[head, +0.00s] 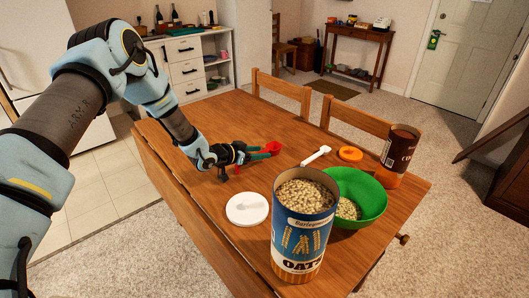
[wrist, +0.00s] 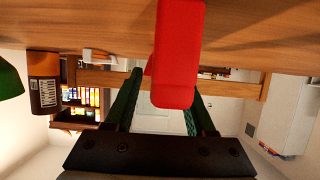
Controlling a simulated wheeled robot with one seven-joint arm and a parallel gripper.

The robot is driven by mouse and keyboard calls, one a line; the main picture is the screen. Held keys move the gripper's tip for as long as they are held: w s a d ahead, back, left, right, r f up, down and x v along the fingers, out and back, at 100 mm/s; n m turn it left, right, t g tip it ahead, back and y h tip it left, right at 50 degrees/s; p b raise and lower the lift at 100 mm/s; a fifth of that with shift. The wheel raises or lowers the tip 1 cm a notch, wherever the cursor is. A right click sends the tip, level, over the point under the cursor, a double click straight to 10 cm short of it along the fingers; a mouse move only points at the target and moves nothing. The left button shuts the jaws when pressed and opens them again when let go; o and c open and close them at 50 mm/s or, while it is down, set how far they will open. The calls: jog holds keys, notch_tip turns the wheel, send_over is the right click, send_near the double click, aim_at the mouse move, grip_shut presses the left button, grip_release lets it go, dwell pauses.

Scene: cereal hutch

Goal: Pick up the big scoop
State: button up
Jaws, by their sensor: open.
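A red scoop (head: 273,147) lies on the table just at the tips of my gripper (head: 262,155). In the wrist view the red scoop (wrist: 178,55) fills the gap between the two green fingers, which stand apart on either side of it. My gripper is open, low over the table and reaching to the right. I cannot tell whether the fingers touch the scoop. A white scoop (head: 316,156) lies on the table to the right of the red one, apart from my gripper. The frames do not settle which scoop is the big one.
A tall oats canister (head: 302,235), open and full, stands at the front. Beside it are a green bowl (head: 366,187) with oats, a white lid (head: 247,208), an orange lid (head: 350,154) and a brown canister (head: 399,150). Chairs (head: 281,94) line the far edge.

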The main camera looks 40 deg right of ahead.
grip_shut()
dwell(0.4)
